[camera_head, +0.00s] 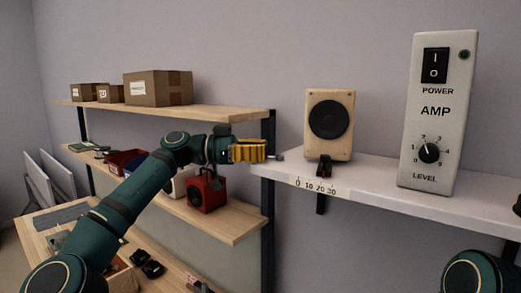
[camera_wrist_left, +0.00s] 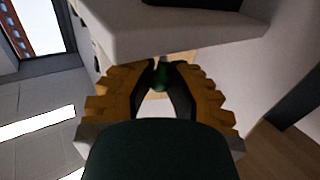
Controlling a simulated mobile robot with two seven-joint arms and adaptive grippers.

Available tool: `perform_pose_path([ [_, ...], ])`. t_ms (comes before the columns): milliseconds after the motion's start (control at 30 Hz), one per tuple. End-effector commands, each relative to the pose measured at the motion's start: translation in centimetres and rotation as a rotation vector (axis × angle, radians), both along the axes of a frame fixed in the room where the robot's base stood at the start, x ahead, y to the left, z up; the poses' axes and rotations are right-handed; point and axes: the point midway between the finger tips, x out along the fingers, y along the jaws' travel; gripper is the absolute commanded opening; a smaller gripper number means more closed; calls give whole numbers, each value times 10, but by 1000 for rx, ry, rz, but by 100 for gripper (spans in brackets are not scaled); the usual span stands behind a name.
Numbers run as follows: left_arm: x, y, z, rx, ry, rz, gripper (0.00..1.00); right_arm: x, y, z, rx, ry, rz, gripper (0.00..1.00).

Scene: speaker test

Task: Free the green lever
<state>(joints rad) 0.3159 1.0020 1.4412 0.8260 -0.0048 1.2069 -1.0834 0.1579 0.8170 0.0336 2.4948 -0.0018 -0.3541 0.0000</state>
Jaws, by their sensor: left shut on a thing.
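A small dark green piece, which looks like the green lever (camera_wrist_left: 161,78), shows between the fingertips in the left wrist view, close to the edge of a pale shelf or board (camera_wrist_left: 170,32). My left gripper (camera_head: 268,152) has yellow fingers and is shut on it. In the head view the gripper is at the left end of the white shelf (camera_head: 400,187). A small grey tip (camera_head: 279,157) shows just beyond the fingers; the green piece itself cannot be made out there. My right gripper is not in view; only part of my right arm shows at bottom right.
A wooden speaker (camera_head: 330,145) stands on the white shelf, with a small black object (camera_head: 323,167) before it. A grey AMP box (camera_head: 437,115) stands to its right. Wooden shelves with boxes (camera_head: 158,88) and a red speaker (camera_head: 206,191) are behind my left arm.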

Motion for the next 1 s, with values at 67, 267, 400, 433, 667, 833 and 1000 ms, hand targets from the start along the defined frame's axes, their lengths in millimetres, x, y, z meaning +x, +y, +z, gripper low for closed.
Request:
perform_pose_path([
  [67, 0, 0, -2, 3, 2, 0, 0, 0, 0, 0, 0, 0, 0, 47],
  [267, 0, 0, -1, 3, 1, 1, 48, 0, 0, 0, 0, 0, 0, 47],
  [400, 0, 0, -1, 2, 1, 1, 48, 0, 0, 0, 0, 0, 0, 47],
  [433, 0, 0, -1, 2, 1, 1, 48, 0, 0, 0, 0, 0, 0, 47],
  [667, 1, 19, 0, 2, 1, 4, 48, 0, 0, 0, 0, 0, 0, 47],
  [833, 2, 53, -1, 2, 1, 5, 48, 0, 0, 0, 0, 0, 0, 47],
  [1000, 3, 87, -1, 1, 1, 5, 48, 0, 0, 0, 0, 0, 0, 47],
])
